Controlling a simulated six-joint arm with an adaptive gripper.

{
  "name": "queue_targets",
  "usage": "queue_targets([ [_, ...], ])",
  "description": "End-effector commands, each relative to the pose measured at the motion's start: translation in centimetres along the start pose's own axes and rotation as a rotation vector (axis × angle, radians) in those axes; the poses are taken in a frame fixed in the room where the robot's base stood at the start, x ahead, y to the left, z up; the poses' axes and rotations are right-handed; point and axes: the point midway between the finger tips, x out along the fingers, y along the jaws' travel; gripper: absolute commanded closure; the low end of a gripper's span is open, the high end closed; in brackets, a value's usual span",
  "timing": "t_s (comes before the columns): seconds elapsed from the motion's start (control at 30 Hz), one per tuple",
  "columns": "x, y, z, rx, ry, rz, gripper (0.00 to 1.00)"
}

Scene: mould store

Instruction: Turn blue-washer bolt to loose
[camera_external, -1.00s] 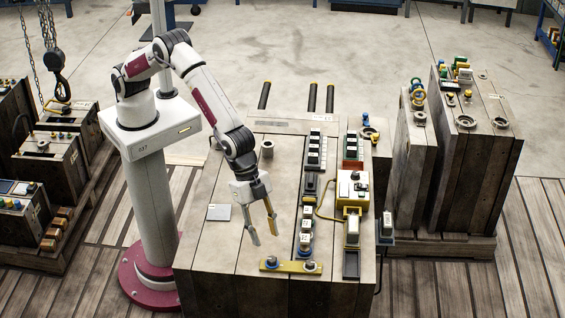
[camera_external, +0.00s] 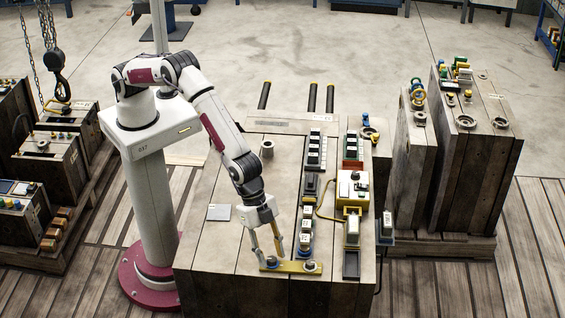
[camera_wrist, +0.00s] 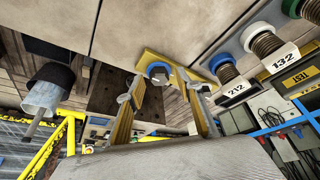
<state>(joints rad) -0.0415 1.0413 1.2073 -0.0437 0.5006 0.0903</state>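A yellow bar (camera_external: 292,267) lies near the front edge of the wooden mould top with a bolt at each end. The left bolt (camera_external: 271,261) has blue around its head. In the wrist view, the blue-washer bolt (camera_wrist: 158,69) shows a grey head with blue around it on the yellow bar (camera_wrist: 200,87). My gripper (camera_external: 271,256) points down over this left end. Its two fingers are apart, one on each side of the bolt in the wrist view (camera_wrist: 161,80). Whether they touch the head, I cannot tell. The right bolt (camera_external: 310,266) stands apart from my gripper.
Close to the right are couplings with tags (camera_external: 305,240), shown in the wrist view with a "212" tag (camera_wrist: 237,91) and a "132" tag (camera_wrist: 284,60). A yellow box (camera_external: 351,188) is farther right. A grey plate (camera_external: 218,212) lies left; the mould top around it is clear.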

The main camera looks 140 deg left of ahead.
Motion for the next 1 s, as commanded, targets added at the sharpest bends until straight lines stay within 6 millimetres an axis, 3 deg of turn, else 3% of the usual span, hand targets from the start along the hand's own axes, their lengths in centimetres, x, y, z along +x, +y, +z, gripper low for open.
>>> queue_targets([
  [0.4, 0.36, 0.0, -0.05, 0.0, 0.001, 0.0, 0.64],
  [0.43, 0.36, 0.0, -0.05, 0.0, 0.001, 0.0, 0.67],
  [0.57, 0.36, -0.01, -0.04, 0.0, 0.001, 0.0, 1.0],
  [1.0, 0.36, -0.01, -0.02, -0.015, 0.0, -0.006, 1.0],
])
